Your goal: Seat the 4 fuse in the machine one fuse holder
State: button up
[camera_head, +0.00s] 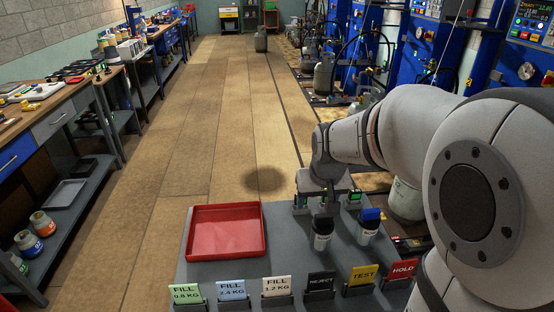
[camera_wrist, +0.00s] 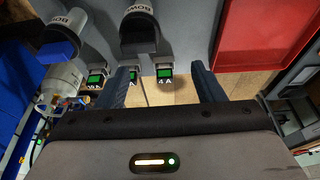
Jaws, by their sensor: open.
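A fuse marked 4 A (camera_wrist: 165,75), with a green face, stands at the edge of the grey deck in the wrist view. It appears between my open fingers, and I cannot tell how far it is from them. Two similar green fuses stand left of it: a middle one (camera_wrist: 132,75) partly behind a finger, and one at the far left (camera_wrist: 95,78) whose number is unclear. My gripper (camera_wrist: 164,84) is open and empty; in the head view it hangs over the deck's far edge (camera_head: 324,202). I cannot make out the machine one fuse holder.
A red tray (camera_head: 225,254) lies on the grey deck, left of a dark-capped bottle (camera_head: 322,240) and a blue-capped bottle (camera_head: 368,232). Several label cards line its near edge. Blue machines (camera_head: 410,70) line the right, a workbench (camera_head: 50,125) the left. The floor between is mostly clear.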

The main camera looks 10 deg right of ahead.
jog(key=shift+t, duration=0.4)
jog(key=w+f, duration=0.4)
jog(key=w, duration=0.1)
jog(key=w+f+p, duration=0.1)
jog(key=w+f, duration=0.8)
jog(key=w, duration=0.2)
jog(key=shift+w+a+f+p, duration=0.1)
jog(key=shift+f+p, duration=0.05)
jog(key=shift+p, duration=0.15)
jog(key=shift+c, duration=0.2)
jog(key=c, duration=1)
